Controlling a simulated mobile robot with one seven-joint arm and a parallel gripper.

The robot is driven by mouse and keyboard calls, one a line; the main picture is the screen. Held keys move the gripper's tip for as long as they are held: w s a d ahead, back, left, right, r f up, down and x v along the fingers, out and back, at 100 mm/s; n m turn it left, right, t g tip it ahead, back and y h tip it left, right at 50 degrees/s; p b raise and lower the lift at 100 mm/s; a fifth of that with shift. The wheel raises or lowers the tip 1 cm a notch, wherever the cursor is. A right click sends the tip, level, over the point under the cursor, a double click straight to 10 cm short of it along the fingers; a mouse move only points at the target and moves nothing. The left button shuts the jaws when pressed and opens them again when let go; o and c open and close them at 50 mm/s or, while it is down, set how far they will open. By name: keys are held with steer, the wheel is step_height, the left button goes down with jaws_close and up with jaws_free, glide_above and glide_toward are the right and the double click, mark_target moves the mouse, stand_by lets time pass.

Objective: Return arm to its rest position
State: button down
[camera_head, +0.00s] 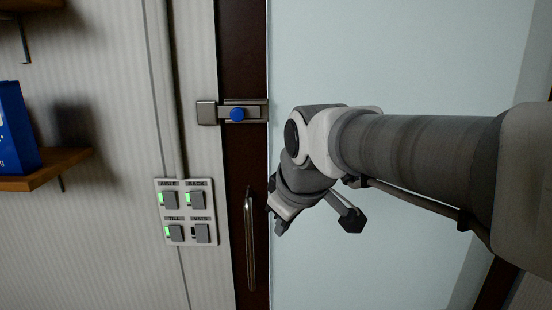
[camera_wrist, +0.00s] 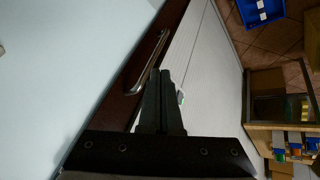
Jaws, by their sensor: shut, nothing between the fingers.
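My arm reaches in from the right in the head view, across a pale blue surface. My gripper (camera_head: 280,226) points down and left, close to the metal pull handle (camera_head: 250,240) on a dark brown strip. In the wrist view my gripper (camera_wrist: 161,74) has its two dark fingers side by side, shut with nothing between them. The same handle (camera_wrist: 138,82) shows just left of the fingertips there. I cannot tell whether the fingers touch it.
A switch panel (camera_head: 186,212) with several switches, most lit green, is on the wall. A wooden shelf (camera_head: 45,172) holds a blue package (camera_head: 16,130). The wrist view shows a blue crate (camera_wrist: 262,11) on a tiled floor.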

steer(key=s+d+f+m+h, duration=0.1)
steer(key=s+d+f+m, duration=0.2)
steer(key=s+d+m, duration=0.2)
steer(key=s+d+f+m+h, duration=0.1)
steer(key=s+d+f+m, duration=0.3)
steer(key=s+d, duration=0.4)
steer(key=shift+s+d+f+m+g, duration=0.15)
steer(key=shift+s+m+g, duration=0.25)
steer(key=shift+s, duration=0.8)
